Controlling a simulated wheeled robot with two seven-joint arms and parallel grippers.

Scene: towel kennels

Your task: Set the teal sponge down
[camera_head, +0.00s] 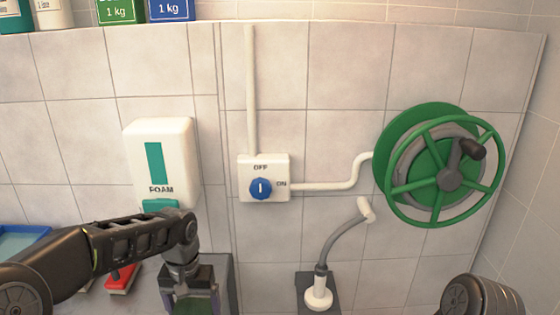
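My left arm reaches in from the left, and its gripper (187,282) points down at the bottom of the view, in front of a grey block-like stand. A dark green patch with purplish edges (196,306) shows just below the gripper, cut off by the frame edge. I cannot tell whether it is the teal sponge or whether the fingers hold it. No teal sponge is clearly seen elsewhere. Only a dark link of my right arm shows at the lower right; its gripper is out of view.
A foam dispenser (178,148) with a teal lever (160,206) hangs behind my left arm. A blue tray (24,229) and a red brush (121,281) lie left. A switch box (250,165), hose nozzle (342,237) and green reel (402,205) are rightward.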

